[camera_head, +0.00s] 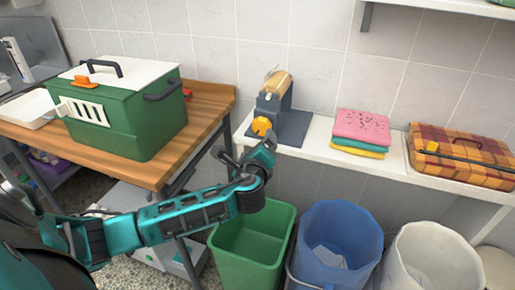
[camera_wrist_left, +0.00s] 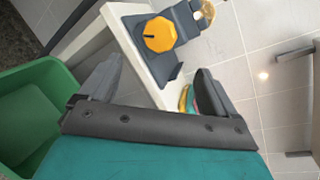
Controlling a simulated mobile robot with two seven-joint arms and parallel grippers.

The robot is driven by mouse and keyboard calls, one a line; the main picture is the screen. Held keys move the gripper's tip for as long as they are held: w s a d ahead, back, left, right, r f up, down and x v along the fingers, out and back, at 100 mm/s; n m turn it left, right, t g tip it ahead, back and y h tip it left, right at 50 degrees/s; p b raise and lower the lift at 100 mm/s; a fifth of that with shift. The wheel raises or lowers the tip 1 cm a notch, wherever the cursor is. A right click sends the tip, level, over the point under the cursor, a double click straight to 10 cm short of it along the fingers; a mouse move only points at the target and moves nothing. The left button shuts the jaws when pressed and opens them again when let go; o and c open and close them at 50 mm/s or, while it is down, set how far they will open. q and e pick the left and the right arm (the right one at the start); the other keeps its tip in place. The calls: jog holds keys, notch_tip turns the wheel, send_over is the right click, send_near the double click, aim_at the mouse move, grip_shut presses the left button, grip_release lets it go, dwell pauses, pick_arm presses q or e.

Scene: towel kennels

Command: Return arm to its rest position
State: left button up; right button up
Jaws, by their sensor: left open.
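My left arm reaches in from the left in the head view. My left gripper (camera_head: 262,146) is at its end, in front of the white shelf and above the green bin. In the left wrist view my left gripper (camera_wrist_left: 152,82) has its two fingers spread apart with nothing between them. Beyond the fingers is a grey device with an orange knob (camera_wrist_left: 160,34), which also stands on the shelf in the head view (camera_head: 275,107). The gripper looks close to the device, but I cannot tell the exact gap. My right gripper is not in view.
A green kennel (camera_head: 125,115) stands on the wooden table (camera_head: 208,95). Folded towels (camera_head: 361,127) and a plaid case (camera_head: 455,157) sit on the white shelf (camera_head: 395,160). Below stand a green bin (camera_head: 240,255), a blue bin (camera_head: 338,225) and a white bin (camera_head: 435,260).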

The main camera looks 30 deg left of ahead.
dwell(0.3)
pick_arm(q)
jog(key=s+d+f+n+g+h, duration=0.3)
jog(key=s+d+f+n+h, duration=0.4)
jog(key=s+d+f, duration=0.55)
jog(key=s+d+f+n+h, duration=0.2)
jog(key=s+d+f+n, duration=0.1)
jog(key=s+n, duration=0.6)
jog(key=shift+s+f+n+h, duration=0.15)
jog(key=shift+f+n+h, duration=0.15)
jog(key=shift+f+n, duration=0.75)
